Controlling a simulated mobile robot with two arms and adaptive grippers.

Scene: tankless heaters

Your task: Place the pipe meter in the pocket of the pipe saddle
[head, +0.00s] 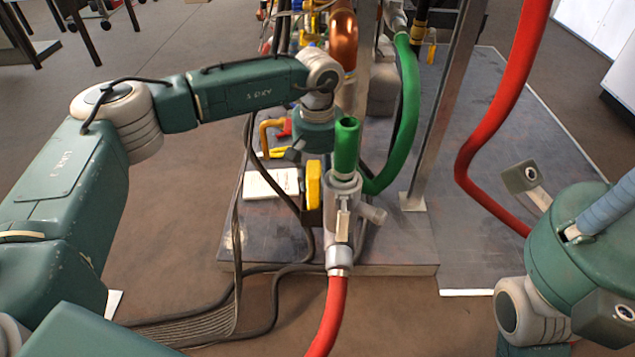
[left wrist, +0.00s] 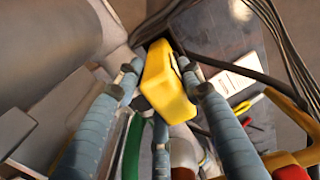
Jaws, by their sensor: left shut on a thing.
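The yellow pipe meter (head: 313,185) stands upright against the left side of a grey pipe fitting (head: 343,200). In the left wrist view the meter (left wrist: 168,88) sits between the blue ribbed fingers of my left gripper (left wrist: 160,75), which is shut on it. In the head view my left gripper (head: 306,158) reaches down behind the meter, its fingers mostly hidden. A dark holder (head: 312,217), apparently the pipe saddle's pocket, shows under the meter's lower end. I cannot tell whether the meter is inside it.
Dark cables (head: 236,230) hang at the platform's left. A white booklet (head: 270,184) and yellow-handled tools lie on the platform (head: 400,255).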

